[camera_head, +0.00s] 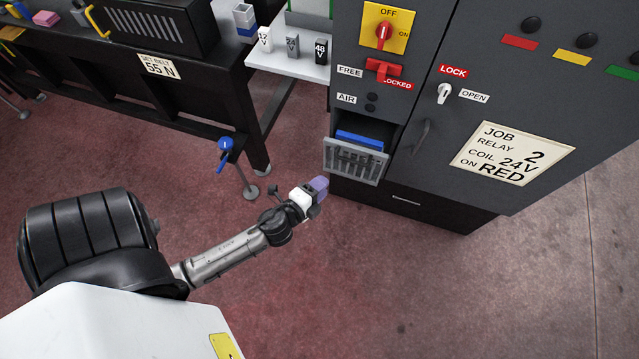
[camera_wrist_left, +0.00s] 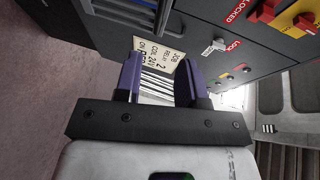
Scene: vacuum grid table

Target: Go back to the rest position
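My left gripper (camera_head: 319,188) is in front of the grey cabinet, a little below and left of its slatted tray. In the left wrist view its two purple fingers (camera_wrist_left: 160,80) stand apart with nothing held between them. Light slats show beyond the gap. My left arm reaches in from the lower left over the red floor. My right gripper is in neither view.
The grey cabinet (camera_head: 455,125) has a tilted-out slatted tray (camera_head: 356,165) holding something blue (camera_head: 360,139). A black bench (camera_head: 195,90) stands at the upper left, with a blue-handled valve (camera_head: 225,147) by it. The floor at lower right is clear.

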